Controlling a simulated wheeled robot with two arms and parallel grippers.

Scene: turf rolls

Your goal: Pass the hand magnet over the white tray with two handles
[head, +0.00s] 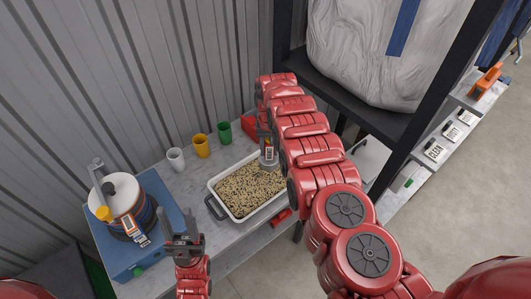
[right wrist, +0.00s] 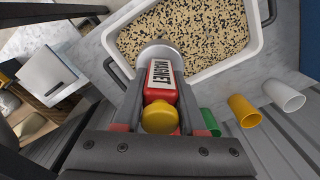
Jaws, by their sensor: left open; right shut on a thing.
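The white tray (head: 264,209) stands on the bench, filled with pale grains mixed with dark bits. A dark handle shows at its left end; the other end is partly hidden by my right arm. My right gripper (head: 266,141) is shut on the hand magnet (head: 269,155), which has a red body, yellow cap and grey disc. In the right wrist view the magnet (right wrist: 162,82) has its disc end at the tray's rim (right wrist: 224,69), beside the grains. I cannot tell whether it touches them. My left gripper (head: 182,241) is open and empty, left of the tray.
White (head: 176,159), yellow (head: 201,145) and green (head: 224,132) cups stand behind the tray. A blue machine (head: 117,262) with a round bowl is at the left. Red items lie near the tray's right end. A black shelf frame (head: 365,119) holds a big sack at the right.

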